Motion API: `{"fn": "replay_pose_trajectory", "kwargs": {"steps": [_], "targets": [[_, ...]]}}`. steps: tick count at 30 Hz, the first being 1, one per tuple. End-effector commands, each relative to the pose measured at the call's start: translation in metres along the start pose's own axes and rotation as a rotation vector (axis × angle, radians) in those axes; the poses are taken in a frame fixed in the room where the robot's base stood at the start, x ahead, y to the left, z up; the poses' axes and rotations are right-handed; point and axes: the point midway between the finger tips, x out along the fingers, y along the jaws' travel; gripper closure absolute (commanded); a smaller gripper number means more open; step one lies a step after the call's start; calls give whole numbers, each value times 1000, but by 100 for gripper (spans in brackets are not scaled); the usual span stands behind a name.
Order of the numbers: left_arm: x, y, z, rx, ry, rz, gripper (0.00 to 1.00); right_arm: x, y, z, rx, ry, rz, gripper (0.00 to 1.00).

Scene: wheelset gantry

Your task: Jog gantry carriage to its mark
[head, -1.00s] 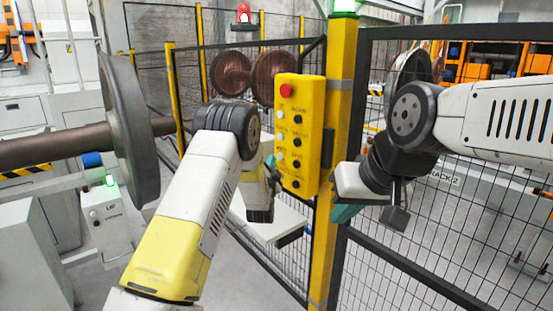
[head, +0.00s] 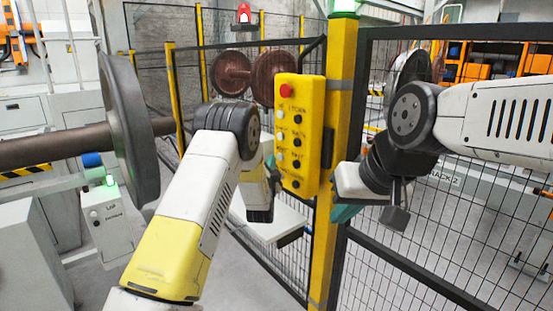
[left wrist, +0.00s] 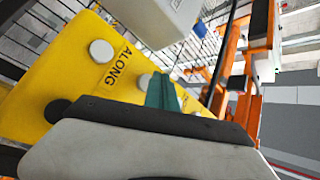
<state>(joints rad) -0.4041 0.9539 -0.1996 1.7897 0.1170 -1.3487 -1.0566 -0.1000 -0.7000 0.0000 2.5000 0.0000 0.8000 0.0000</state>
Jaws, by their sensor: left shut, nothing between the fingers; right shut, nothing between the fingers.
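The yellow pendant (head: 299,130) hangs by a yellow post, with a red button on top and white and black buttons in two columns. In the left wrist view the pendant (left wrist: 75,65) shows white buttons and the word ALONG. My left gripper (head: 271,163) is shut and empty at the pendant's left edge. Its teal fingertips (left wrist: 161,92) overlap a white button below ALONG; I cannot tell whether they touch it. My right gripper (head: 346,212) is shut and empty, right of the post. I cannot pick out the gantry carriage or its mark.
A rust-brown wheelset (head: 272,76) is behind the mesh fence. A large grey wheel on an axle (head: 128,130) stands at the left. The yellow post (head: 326,240) and fence panel (head: 450,230) stand close to my right arm. A small box with a green lamp (head: 109,215) is at lower left.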

Motion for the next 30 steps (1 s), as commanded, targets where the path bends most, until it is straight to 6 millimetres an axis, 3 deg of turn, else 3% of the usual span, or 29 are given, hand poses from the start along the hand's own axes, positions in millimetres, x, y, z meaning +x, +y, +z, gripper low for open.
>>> {"fn": "replay_pose_trajectory", "kwargs": {"steps": [30], "targets": [[6,4,-5,0,1,0,100,0,0,0,0,0,0,100]]}}
